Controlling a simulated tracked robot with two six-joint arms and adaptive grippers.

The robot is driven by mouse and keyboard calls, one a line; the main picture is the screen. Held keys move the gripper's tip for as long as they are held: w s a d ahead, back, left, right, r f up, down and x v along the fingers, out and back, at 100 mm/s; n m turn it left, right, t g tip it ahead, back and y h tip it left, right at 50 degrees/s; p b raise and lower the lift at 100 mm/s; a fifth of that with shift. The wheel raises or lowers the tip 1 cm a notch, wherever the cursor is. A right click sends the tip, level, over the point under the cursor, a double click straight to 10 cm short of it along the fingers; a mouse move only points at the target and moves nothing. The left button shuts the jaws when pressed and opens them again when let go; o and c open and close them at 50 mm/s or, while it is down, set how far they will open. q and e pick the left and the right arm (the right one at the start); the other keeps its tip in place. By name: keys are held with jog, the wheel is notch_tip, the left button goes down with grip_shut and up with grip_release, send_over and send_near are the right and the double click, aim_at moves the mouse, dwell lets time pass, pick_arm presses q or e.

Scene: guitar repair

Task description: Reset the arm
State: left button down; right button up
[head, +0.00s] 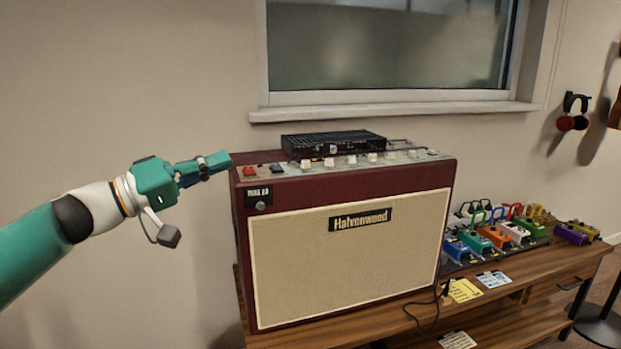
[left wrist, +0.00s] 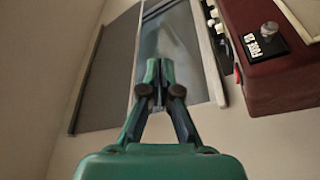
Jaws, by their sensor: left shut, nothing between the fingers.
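My left arm comes in from the left in the head view, with its teal gripper (head: 216,162) at the upper left corner of the amplifier. The left gripper is shut and empty; its closed fingers also show in the left wrist view (left wrist: 160,75). The dark red amplifier (head: 345,245) with a cream front stands on the wooden bench. In the head view the fingertips overlap its upper left edge; I cannot tell whether they touch it. In the left wrist view the amplifier (left wrist: 275,80) is at the right, apart from the fingers. My right gripper is not in view.
A black box unit (head: 333,144) lies on the amplifier behind a row of knobs. Several colourful pedals (head: 495,235) and paper notes (head: 463,290) lie on the wooden bench (head: 540,268) at the right. A window (head: 390,45) is above. The space by the left wall is free.

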pick_arm(q)
jog(key=w+d+f+n+g+y, duration=0.1)
jog(key=w+d+f+g, duration=0.1)
jog(key=f, duration=1)
jog(key=w+d+f+n+g+y, duration=0.1)
jog(key=d+f+n+y, duration=0.1)
jog(key=f, duration=1)
jog(key=s+d+f+g+y, duration=0.1)
jog(key=s+f+g, duration=0.15)
jog(key=f, duration=0.65)
jog(key=s+f+g+y, duration=0.1)
jog(key=s+f, duration=0.2)
jog(key=f, duration=0.6)
jog(key=s+f+g+y, duration=0.35)
jog(key=s+f, duration=0.75)
jog(key=f, duration=0.5)
jog(key=s+a+f+m+g+y, duration=0.15)
jog(key=s+f, duration=0.35)
jog(key=s, duration=0.5)
jog(key=s+f+g+y, duration=0.2)
jog(key=s+f, duration=0.3)
jog(key=s, duration=0.5)
notch_tip(320, 180, up, 26)
jog(key=w+t+p, duration=0.2)
jog(key=p, duration=2.4)
jog(key=shift+w+a+t, duration=0.2)
jog(key=shift+w+t, duration=0.1)
jog(key=shift+t, duration=0.05)
